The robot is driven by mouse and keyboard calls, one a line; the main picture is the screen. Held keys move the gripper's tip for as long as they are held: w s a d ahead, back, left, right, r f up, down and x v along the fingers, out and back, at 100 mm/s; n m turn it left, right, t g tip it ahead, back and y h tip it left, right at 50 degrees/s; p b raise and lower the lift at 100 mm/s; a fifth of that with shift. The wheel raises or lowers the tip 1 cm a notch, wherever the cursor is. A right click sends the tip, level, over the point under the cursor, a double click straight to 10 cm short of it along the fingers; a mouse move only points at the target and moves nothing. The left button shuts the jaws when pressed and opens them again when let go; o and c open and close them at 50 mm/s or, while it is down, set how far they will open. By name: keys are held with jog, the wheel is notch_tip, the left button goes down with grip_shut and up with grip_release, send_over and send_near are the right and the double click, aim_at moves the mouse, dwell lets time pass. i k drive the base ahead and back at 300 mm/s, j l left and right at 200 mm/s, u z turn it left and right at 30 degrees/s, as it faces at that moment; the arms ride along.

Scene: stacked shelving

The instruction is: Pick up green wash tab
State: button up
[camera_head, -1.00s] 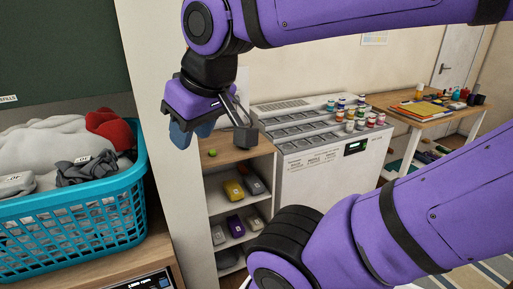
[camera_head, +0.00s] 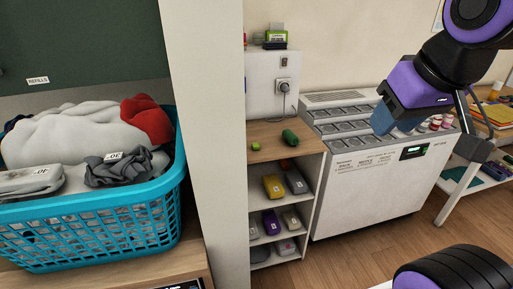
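A small green block (camera_head: 255,146), which looks like the green wash tab, lies on the wooden top of the small shelf unit (camera_head: 262,131), near its left edge. My gripper (camera_head: 397,122) is in the air at the upper right, in front of the white machine and well to the right of the block. Its blue-grey fingers point down and appear apart, with nothing visible between them.
A white post (camera_head: 208,130) and a turquoise laundry basket (camera_head: 95,225) stand left. The white machine (camera_head: 375,190) stands right.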

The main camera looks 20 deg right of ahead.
aim_at(255, 145)
jog(key=l+u, duration=0.1)
jog(key=u, duration=0.65)
jog(key=i+l+u, duration=0.15)
jog(key=l+u, duration=0.2)
jog(key=l, duration=0.3)
jog(key=l+u, duration=0.35)
jog(key=l, duration=0.25)
jog(key=l+u, duration=0.35)
jog(key=l, duration=1.1)
jog(key=k+l+u, duration=0.1)
jog(key=l, duration=0.6)
